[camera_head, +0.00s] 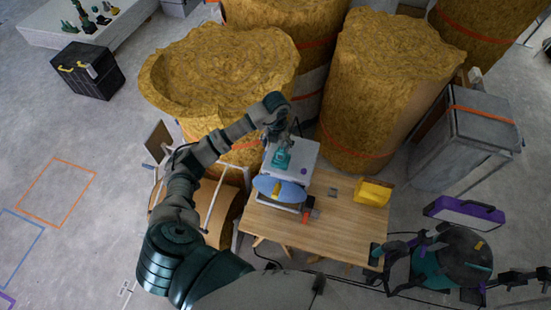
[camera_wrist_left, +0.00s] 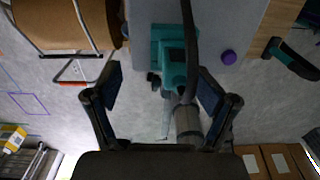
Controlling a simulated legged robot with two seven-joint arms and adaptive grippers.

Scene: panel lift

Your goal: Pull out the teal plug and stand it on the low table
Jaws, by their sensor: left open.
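The teal plug (camera_head: 282,158) sits on the light grey panel box (camera_head: 304,158), which stands on the wooden low table (camera_head: 330,222). In the left wrist view the teal plug (camera_wrist_left: 173,50) sits on the grey panel face, with a dark cable running across it. My left gripper (camera_head: 283,136) is just above the plug in the head view. In the left wrist view my left gripper (camera_wrist_left: 160,85) is open, its fingers spread to either side of the plug's line and holding nothing. My right gripper (camera_head: 377,255) seems to be by the table's right edge; its jaws are too small to read.
A blue disc (camera_head: 280,189) lies in front of the panel box. A yellow block (camera_head: 373,191) is on the table's right side. A purple knob (camera_wrist_left: 228,57) sits beside the plug. Large straw-coloured rolls (camera_head: 370,90) stand behind the table. The table's front middle is clear.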

